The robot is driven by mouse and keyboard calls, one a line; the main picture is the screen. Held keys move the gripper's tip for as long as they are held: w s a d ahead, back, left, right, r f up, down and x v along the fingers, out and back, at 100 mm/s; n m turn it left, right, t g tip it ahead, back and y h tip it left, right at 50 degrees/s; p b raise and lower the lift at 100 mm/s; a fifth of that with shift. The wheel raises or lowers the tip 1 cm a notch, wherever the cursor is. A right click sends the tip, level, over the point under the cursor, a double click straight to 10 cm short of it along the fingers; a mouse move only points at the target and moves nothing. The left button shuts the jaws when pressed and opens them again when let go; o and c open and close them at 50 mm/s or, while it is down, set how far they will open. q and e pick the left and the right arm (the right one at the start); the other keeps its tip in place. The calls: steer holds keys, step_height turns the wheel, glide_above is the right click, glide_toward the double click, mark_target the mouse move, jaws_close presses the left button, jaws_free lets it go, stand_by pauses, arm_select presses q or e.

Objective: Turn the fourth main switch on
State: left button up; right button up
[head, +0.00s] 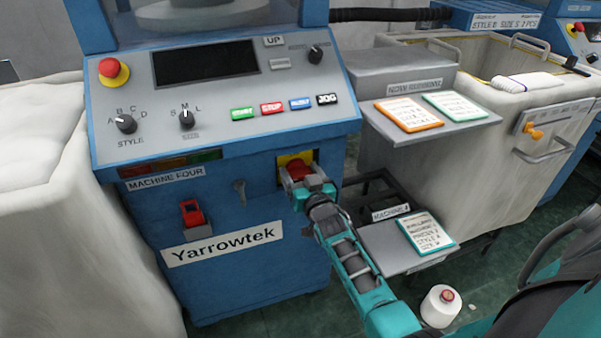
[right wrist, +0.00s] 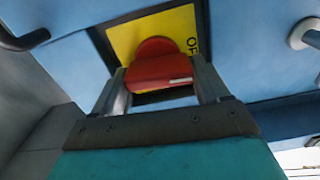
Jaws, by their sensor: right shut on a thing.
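The machine labelled MACHINE FOUR (head: 165,179) is blue with a grey control panel on top. Its main switch is a red rotary knob (head: 297,170) on a yellow plate (head: 307,157), low on the right of the front. My right gripper (head: 308,188) reaches up to the switch and is shut on the red knob. In the right wrist view the two fingers stand on either side of the red knob (right wrist: 160,72), in front of the yellow plate (right wrist: 182,25). Part of the word OFF shows at the plate's right. My left gripper is not in view.
A red emergency button (head: 113,72) and dials sit on the panel. A shelf with orange and green cards (head: 409,114) juts out to the right. Below are a low shelf with a card (head: 427,232) and a yarn cone (head: 440,306). Pale bins stand on both sides.

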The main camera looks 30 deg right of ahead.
steer(key=shift+d+m+p, duration=0.1)
steer(key=shift+m+p, duration=0.35)
steer(key=shift+m, duration=0.65)
steer(key=m, duration=0.2)
steer(key=shift+d+m, duration=0.1)
steer(key=shift+m, duration=0.3)
steer(key=m, duration=0.2)
steer(key=shift+f+m+p, duration=0.1)
steer(key=shift+m+p, duration=0.25)
steer(key=shift+m, duration=0.05)
steer(key=m, duration=0.3)
steer(key=shift+d+f+m, duration=0.1)
steer(key=shift+f+m, duration=0.05)
steer(key=shift+m, duration=0.15)
steer(key=m+b, duration=0.1)
steer(key=m, duration=0.2)
steer(key=shift+s+f, duration=0.1)
steer(key=shift+f, duration=0.05)
arm_select(q)
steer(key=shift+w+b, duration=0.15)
steer(key=shift+b, duration=0.35)
arm_select(e)
steer(key=shift+m, duration=1.3)
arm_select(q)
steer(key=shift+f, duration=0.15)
